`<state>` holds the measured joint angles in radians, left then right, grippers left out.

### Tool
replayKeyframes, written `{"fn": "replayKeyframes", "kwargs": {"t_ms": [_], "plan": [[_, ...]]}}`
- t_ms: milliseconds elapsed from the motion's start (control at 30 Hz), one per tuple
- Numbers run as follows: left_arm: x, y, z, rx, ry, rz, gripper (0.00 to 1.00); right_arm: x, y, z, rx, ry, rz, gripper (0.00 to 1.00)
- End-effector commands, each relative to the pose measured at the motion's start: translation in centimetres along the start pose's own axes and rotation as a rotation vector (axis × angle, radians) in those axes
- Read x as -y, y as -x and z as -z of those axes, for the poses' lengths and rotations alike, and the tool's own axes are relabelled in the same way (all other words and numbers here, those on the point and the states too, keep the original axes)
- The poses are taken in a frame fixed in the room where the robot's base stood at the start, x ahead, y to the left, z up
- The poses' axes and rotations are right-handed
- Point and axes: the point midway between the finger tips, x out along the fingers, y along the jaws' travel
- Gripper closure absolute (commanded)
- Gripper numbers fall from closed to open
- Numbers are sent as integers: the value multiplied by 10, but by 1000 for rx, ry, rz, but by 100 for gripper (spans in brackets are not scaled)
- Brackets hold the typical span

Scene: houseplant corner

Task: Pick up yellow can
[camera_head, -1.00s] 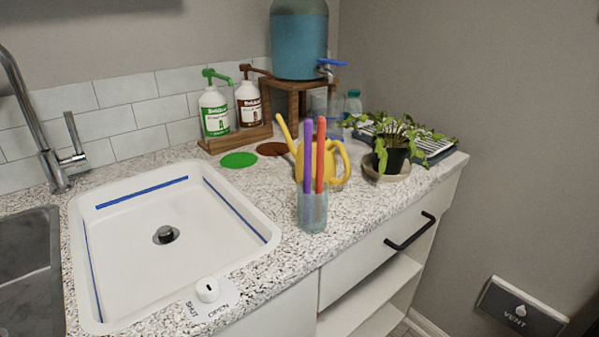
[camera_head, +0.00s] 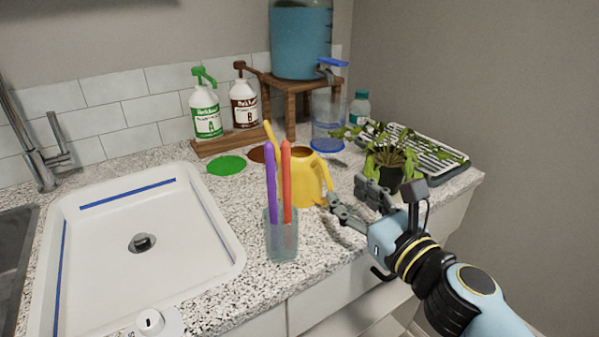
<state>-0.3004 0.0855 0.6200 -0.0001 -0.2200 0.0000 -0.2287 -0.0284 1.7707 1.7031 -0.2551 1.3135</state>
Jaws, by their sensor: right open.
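The yellow watering can (camera_head: 306,180) stands upright on the speckled counter, its handle on the right side. A glass with a purple and an orange stick (camera_head: 281,237) stands in front of it and hides part of its left side and spout. My right gripper (camera_head: 347,196) is open and empty, just right of the can's handle, with its fingers pointing left and away from me. I cannot tell whether a finger touches the handle. My left gripper is out of view.
A potted plant (camera_head: 391,161) stands close behind my right gripper, beside a drying rack (camera_head: 432,151). A clear jug (camera_head: 327,122) stands behind the can, under a blue water dispenser (camera_head: 300,40). A white sink (camera_head: 150,250) fills the left. Two pump bottles stand at the back.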

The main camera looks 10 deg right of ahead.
Motion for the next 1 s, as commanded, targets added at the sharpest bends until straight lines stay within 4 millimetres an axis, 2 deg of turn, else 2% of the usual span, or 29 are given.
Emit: {"fn": "replayKeyframes", "kwargs": {"t_ms": [100, 267, 500, 633, 833, 1000], "plan": [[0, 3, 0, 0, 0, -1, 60, 0, -16, -1, 0, 2, -1, 59], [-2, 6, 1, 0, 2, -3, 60, -2, -29, -2, 0, 2, -1, 59], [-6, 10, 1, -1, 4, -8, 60, -5, -65, -5, 0, 4, -2, 59], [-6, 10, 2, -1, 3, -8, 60, -5, -73, -4, -1, 5, -2, 59], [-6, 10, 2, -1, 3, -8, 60, -5, -73, -3, -2, 6, -2, 59], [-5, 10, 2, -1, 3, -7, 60, -5, -73, -4, -2, 6, -2, 82]]}}
